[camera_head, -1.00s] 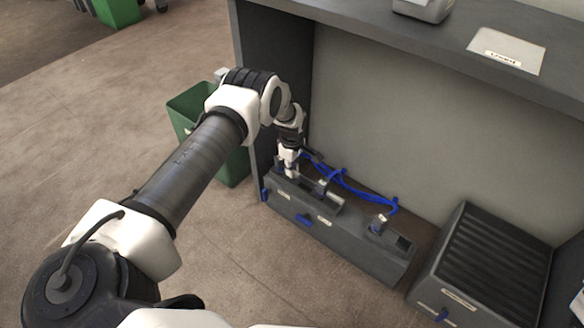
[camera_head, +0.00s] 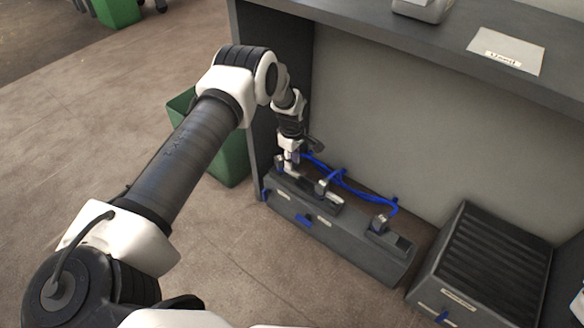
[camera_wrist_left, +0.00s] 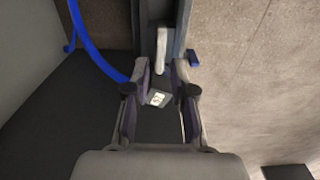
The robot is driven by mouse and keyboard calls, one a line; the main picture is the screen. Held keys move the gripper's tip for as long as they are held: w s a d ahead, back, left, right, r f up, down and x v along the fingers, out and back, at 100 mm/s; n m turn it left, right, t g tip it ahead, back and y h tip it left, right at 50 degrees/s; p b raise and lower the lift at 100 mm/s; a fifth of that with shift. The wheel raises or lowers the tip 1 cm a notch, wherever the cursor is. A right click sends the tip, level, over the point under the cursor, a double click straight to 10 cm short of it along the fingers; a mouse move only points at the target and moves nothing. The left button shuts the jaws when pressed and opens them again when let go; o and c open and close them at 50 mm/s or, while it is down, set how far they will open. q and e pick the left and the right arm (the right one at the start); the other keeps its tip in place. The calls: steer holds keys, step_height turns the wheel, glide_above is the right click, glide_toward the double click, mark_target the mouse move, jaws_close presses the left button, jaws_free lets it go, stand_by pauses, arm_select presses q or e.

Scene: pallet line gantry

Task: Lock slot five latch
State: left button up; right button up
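A long dark unit (camera_head: 345,242) with latch-like metal pieces on top lies on the floor under the grey counter. My left gripper (camera_head: 289,168) is at its left end, pointing down. In the left wrist view, the gripper (camera_wrist_left: 161,72) is open, with its two fingers apart. A pale lever (camera_wrist_left: 162,48) lies in a dark channel just beyond the fingertips, in line with the gap; contact cannot be told. A small label (camera_wrist_left: 157,98) shows between the fingers, too small to read. I cannot tell which slot is five. My right gripper is not in view.
A blue cable (camera_head: 345,185) runs along the unit's back; it passes left of the gripper in the wrist view (camera_wrist_left: 97,52). A ribbed dark box (camera_head: 487,262) stands at right. A green bin (camera_head: 232,162) and the counter's side panel stand close to my arm.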

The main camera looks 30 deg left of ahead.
mark_target(292, 171)
arm_select(q)
step_height(292, 171, up, 7)
steer(key=shift+r, duration=0.2)
stand_by(0.3)
